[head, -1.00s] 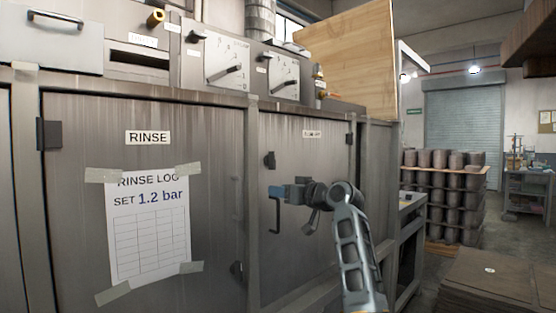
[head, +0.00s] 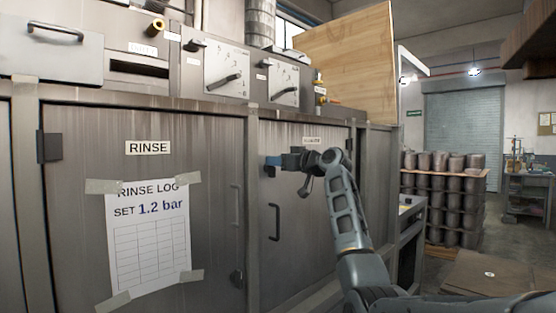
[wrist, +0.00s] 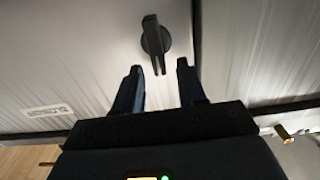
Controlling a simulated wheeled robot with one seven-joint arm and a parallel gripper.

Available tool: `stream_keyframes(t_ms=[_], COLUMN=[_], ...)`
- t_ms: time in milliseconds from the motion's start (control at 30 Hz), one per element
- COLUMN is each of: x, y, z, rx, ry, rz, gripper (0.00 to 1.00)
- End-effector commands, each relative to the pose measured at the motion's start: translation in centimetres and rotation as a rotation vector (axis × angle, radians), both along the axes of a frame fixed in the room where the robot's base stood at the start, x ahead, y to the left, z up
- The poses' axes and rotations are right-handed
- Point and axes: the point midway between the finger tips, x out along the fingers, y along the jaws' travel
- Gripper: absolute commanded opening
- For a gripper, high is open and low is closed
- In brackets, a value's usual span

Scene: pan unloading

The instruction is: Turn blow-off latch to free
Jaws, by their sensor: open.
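The blow-off latch (wrist: 155,42), a black round knob with a narrow lever, is on the metal blow-off door (head: 305,200). In the wrist view the lever runs nearly up and down the picture, its lower end reaching toward the gap between my fingers. My gripper (head: 268,166) is open at the latch's height. In the wrist view its two dark fingertips (wrist: 159,72) are on either side of the lever's end, with no contact visible.
A black door handle (head: 274,222) is just below my gripper. The rinse door (head: 75,230) with its taped log sheet (head: 150,245) is to the left. Control panels with levers (head: 225,80) are above. A pallet of stacked dark pans (head: 440,195) stands at right.

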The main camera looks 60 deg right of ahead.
Motion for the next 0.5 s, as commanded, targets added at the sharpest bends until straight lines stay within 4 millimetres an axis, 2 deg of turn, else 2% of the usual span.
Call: stream_keyframes(t_ms=[300,500], x=[0.28,0.26], y=[-0.07,-0.06], z=[-0.02,-0.02], rx=[0.000,0.000], ry=[-0.001,-0.001], rz=[-0.001,-0.001], gripper=[0.39,0.20])
